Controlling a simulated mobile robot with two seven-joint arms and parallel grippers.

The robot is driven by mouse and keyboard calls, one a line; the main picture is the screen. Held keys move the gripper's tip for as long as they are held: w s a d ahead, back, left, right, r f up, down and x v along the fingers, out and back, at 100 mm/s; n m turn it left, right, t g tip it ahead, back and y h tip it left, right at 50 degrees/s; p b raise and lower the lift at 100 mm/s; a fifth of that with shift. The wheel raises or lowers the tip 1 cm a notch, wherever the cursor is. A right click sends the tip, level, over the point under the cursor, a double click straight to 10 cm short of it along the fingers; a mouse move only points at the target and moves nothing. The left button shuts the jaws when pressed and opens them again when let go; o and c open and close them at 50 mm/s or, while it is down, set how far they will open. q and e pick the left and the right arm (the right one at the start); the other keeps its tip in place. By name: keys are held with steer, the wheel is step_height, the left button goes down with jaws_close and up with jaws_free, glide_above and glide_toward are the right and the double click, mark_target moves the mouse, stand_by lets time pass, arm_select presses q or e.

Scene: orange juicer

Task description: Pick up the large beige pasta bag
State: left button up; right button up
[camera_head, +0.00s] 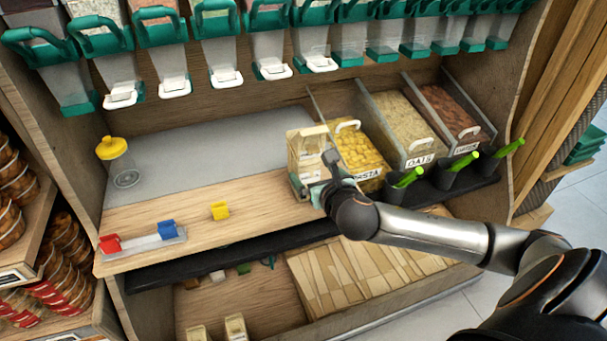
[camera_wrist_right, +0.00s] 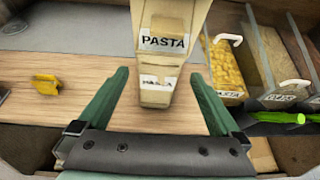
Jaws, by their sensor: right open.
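The large beige pasta bag (camera_head: 304,145) stands upright on the wooden shelf, left of the pasta bin. In the right wrist view the bag (camera_wrist_right: 168,22) shows a PASTA label and stands ahead of my fingers. A smaller beige piece with a second label (camera_wrist_right: 157,90) shows below it; I cannot tell if it is a separate bag. My right gripper (camera_head: 322,188) is at the lower front of the bag, partly hidden by my wrist. In the right wrist view the gripper (camera_wrist_right: 160,73) is open, with one green finger on each side of the lower piece. My left gripper is out of view.
Bins of pasta (camera_head: 362,152), oats (camera_head: 400,120) and a brown food (camera_head: 450,108) stand right of the bag. Green-handled scoops (camera_head: 408,178) stand before them. A yellow-lidded jar (camera_head: 118,160) and a yellow clip (camera_head: 219,210) sit left. Dispensers (camera_head: 222,45) hang above. The left shelf is mostly clear.

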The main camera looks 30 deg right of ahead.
mark_target(310, 171)
steer(key=x, duration=0.3)
steer(key=b+x, duration=0.1)
steer(key=x, duration=0.1)
steer(key=b+x, duration=0.1)
steer(key=x, duration=0.1)
steer(key=shift+f, duration=0.25)
steer(key=shift+w+d+f, duration=0.1)
steer(key=shift+w+f, duration=0.1)
steer(key=shift+w, duration=0.35)
steer(key=shift+c, duration=0.2)
steer(key=c, duration=1.5)
